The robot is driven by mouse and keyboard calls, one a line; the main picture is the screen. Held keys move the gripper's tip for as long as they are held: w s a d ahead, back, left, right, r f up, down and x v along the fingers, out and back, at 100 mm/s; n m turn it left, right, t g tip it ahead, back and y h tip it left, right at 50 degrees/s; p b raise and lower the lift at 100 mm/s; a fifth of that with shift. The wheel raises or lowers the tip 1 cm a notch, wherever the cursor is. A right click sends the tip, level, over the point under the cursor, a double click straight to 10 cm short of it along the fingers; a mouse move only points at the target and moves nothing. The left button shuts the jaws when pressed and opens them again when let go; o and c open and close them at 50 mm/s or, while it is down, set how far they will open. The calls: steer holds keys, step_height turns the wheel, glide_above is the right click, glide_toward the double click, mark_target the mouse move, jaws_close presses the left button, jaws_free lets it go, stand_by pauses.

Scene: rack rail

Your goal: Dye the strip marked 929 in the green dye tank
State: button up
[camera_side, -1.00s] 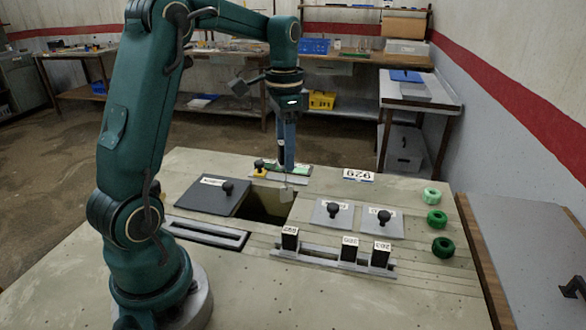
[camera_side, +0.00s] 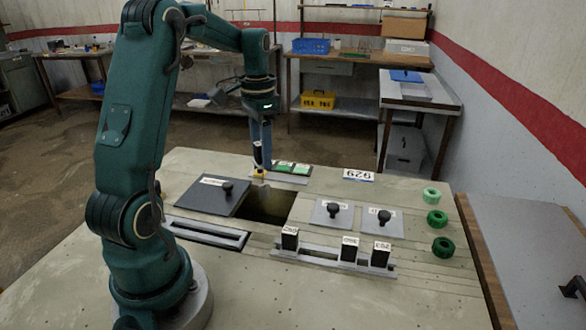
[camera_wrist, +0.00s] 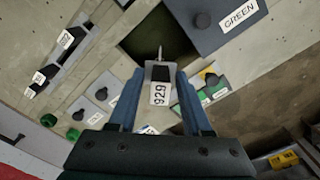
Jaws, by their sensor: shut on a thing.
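My gripper (camera_side: 261,165) is shut on the strip marked 929, whose white tag (camera_wrist: 159,93) shows between the fingers in the wrist view. A pale narrow end (camera_wrist: 159,52) points toward the dark opening. The dark square tank opening (camera_side: 266,206) is uncovered. Its dark lid (camera_side: 210,195) lies to its left, and in the wrist view this lid (camera_wrist: 205,25) reads GREEN. My gripper appears at the opening's far edge in the side view; its height above the panel is unclear.
A small yellow part (camera_side: 260,174) and green blocks (camera_side: 300,169) sit behind the opening. Two grey knobbed lids (camera_side: 332,213) are to its right. A rack (camera_side: 320,256) with several black-bodied tagged strips stands in front. A slotted tray (camera_side: 205,234) lies front left. Green rings (camera_side: 437,219) line the right.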

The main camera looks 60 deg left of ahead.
step_height(320, 180, down, 16)
stand_by(1.0)
stand_by(6.3)
